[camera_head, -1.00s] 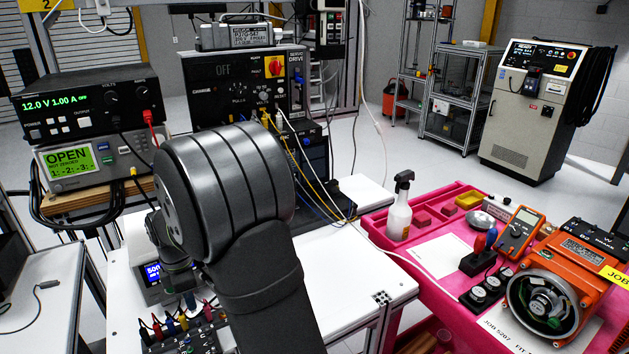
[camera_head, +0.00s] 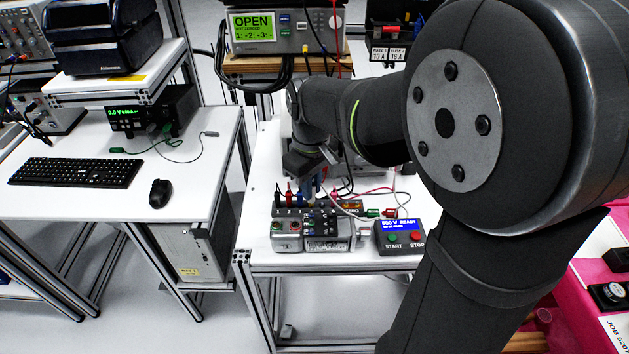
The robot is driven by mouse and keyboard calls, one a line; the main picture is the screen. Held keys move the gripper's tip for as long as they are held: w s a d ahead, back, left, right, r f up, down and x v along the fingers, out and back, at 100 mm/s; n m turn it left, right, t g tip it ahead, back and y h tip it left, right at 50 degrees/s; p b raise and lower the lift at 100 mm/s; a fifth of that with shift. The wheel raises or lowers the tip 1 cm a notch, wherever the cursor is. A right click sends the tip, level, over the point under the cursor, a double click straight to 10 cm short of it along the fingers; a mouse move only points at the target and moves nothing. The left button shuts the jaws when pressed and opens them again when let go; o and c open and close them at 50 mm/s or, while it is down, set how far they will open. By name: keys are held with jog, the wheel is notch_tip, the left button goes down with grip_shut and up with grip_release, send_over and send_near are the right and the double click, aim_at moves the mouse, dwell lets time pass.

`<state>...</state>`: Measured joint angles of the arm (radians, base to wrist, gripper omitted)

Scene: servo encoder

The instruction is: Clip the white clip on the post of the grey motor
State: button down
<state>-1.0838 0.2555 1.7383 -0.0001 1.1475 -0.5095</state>
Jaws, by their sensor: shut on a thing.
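My gripper (camera_head: 309,187) points down over the rear of the grey motor (camera_head: 331,242) on the white bench. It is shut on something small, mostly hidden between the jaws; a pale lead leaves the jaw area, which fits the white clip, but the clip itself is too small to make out. The motor lies on its side at the bench's front edge, with coloured terminals on and behind it. I cannot tell which post is below the jaws, or whether the held thing touches one.
Red and black clips (camera_head: 288,192) stand close left of my gripper. A tester box (camera_head: 399,237) with START and STOP buttons sits right of the motor. Loose leads cross the bench behind it. A meter reading OPEN (camera_head: 256,29) stands at the back.

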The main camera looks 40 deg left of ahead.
jog(key=shift+s+d+f, duration=0.1)
jog(key=shift+s+d, duration=0.05)
jog(key=shift+f, duration=3.4)
jog(key=shift+f, duration=0.15)
jog(key=c, duration=1.3)
grip_release()
jog(key=shift+c, duration=0.2)
jog(key=shift+r, duration=3.5)
